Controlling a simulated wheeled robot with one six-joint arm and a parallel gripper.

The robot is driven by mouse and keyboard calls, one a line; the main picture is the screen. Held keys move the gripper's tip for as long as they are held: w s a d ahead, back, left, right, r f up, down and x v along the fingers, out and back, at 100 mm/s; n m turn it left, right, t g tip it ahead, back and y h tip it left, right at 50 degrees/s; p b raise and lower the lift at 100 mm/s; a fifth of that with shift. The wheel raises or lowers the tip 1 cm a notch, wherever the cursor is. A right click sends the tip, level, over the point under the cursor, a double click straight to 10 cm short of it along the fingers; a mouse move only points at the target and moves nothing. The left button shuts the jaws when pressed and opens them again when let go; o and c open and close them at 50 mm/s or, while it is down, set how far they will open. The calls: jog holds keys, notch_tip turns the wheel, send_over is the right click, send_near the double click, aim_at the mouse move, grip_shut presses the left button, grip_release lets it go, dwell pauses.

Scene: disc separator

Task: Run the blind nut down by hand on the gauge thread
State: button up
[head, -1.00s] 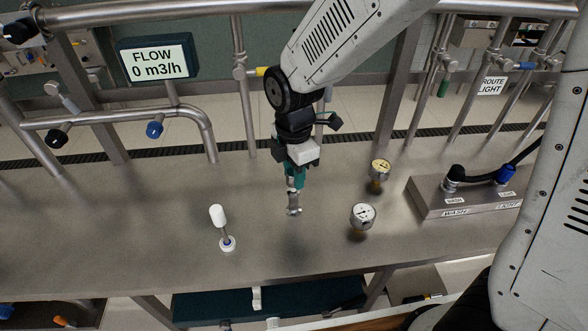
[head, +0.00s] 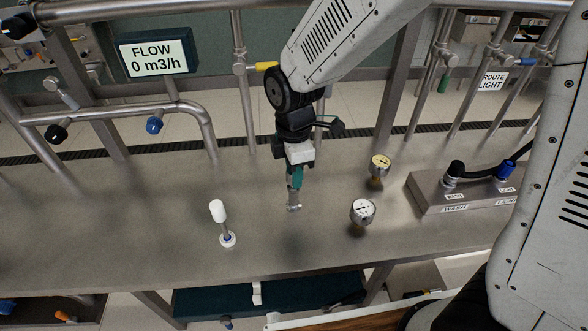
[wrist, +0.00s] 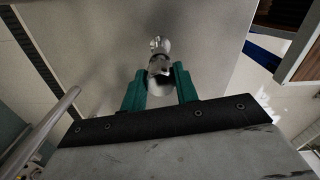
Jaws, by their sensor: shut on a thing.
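My gripper (head: 295,184) points down over the steel bench, its teal fingers shut on a small shiny metal piece, which looks like the blind nut (wrist: 160,84). The fingers hide much of it in both views. Directly below and in line with it is a small metal fitting (head: 294,208), which also shows beyond the fingertips in the wrist view (wrist: 158,52); it looks like the gauge thread. I cannot see the threads, or how far the nut sits on them.
A white-dial gauge (head: 362,212) and a yellowish-dial gauge (head: 380,164) stand to the right. A white-capped upright (head: 218,212) stands to the left. A wash box (head: 465,188) is farther right. Pipes and a flow display (head: 155,52) are behind. The bench (head: 120,230) is clear at left.

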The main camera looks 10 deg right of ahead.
jog(key=shift+m, duration=0.3)
jog(key=shift+m, duration=1.6)
jog(key=m, duration=0.3)
jog(key=m, duration=0.3)
jog(key=shift+m, duration=0.3)
